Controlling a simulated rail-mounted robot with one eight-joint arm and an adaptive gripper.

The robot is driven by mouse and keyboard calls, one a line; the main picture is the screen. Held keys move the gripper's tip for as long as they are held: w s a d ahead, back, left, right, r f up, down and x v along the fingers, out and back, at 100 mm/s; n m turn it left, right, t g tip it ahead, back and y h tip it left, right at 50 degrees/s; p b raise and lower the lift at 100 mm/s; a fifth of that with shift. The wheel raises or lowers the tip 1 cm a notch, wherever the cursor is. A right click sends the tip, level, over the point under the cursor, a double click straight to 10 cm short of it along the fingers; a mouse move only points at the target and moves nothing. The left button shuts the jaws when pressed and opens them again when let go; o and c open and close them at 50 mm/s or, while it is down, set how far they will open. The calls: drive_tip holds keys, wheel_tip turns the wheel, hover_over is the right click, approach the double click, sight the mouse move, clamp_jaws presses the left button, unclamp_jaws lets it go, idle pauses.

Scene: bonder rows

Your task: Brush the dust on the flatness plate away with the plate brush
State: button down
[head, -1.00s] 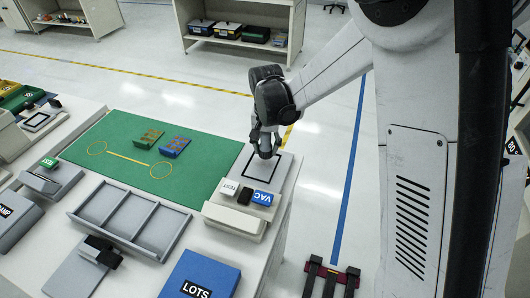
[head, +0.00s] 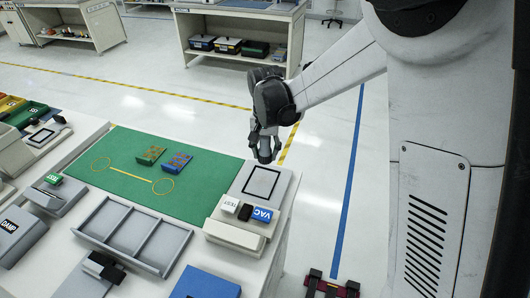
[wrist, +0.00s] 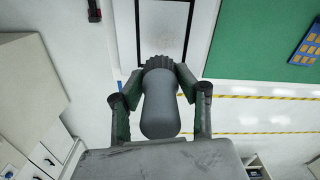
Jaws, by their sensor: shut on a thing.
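The flatness plate (head: 262,182) is a light grey slab with a black square outline, at the right end of the bench behind a unit with TEST and VAC labels. It also shows at the top of the wrist view (wrist: 149,42). I cannot make out dust on it for sure. My gripper (head: 264,152) hangs over the plate's far edge in the head view. In the wrist view my gripper (wrist: 157,82) is shut on the plate brush (wrist: 160,108), a grey rounded handle with a ridged collar. The brush's bristles are hidden, and I cannot tell whether it touches anything.
A green mat (head: 205,205) with a green and a blue board lies left of the plate. A grey divided tray (head: 130,236) and a blue box (head: 205,284) stand nearer.

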drive_tip(key=shift+f, duration=0.1)
drive_tip(key=b, duration=0.2)
drive_tip(key=shift+w+a+f+b, duration=0.1)
drive_tip(key=shift+a+f+b, duration=0.05)
drive_tip(key=shift+f+b, duration=0.15)
drive_tip(key=shift+a+b, duration=0.1)
drive_tip(key=shift+b, duration=0.8)
drive_tip(key=shift+r+b, duration=0.15)
drive_tip(key=shift+b, duration=0.25)
